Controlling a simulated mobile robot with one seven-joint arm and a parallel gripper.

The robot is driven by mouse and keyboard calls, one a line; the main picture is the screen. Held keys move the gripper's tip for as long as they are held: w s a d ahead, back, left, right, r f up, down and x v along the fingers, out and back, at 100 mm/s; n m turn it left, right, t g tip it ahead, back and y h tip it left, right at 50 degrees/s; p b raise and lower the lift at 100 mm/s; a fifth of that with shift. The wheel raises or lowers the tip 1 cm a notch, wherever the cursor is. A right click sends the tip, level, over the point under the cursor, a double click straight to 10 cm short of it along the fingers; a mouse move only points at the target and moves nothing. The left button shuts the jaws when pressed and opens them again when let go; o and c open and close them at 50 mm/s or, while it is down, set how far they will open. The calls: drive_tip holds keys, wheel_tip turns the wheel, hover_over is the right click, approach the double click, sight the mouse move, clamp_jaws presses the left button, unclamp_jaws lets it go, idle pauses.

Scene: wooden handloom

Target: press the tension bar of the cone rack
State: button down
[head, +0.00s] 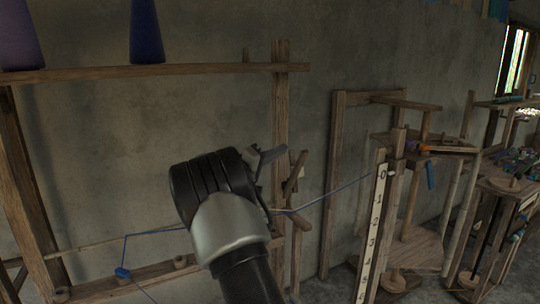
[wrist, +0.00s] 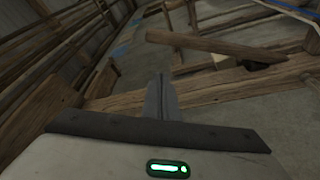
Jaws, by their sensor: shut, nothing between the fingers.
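The cone rack (head: 160,70) fills the left of the head view, with a purple cone (head: 20,38) and a dark blue cone (head: 145,32) on its top rail. A short tilted wooden bar (head: 295,172), which looks like the tension bar, is by the rack's right post (head: 280,110). A similar bar (wrist: 213,45) lies ahead of the fingers in the wrist view. My gripper (head: 266,153) is shut and empty, just left of the bar in the head view. Its closed fingers also show in the wrist view (wrist: 161,90). I cannot tell whether they touch the bar.
A blue yarn (head: 325,197) runs past the rack towards a post with a numbered scale (head: 373,225). Wooden frames and a table with coloured items (head: 510,165) stand at the right. A plain wall (head: 200,110) is behind the rack.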

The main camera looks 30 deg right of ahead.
drive_tip(key=s+d, duration=0.1)
drive_tip(key=s+d+f+p, duration=0.1)
drive_tip(key=shift+s+d+f, duration=0.15)
drive_tip(key=shift+s+d, duration=0.2)
drive_tip(key=shift+d, duration=0.05)
drive_tip(key=shift+f, duration=0.1)
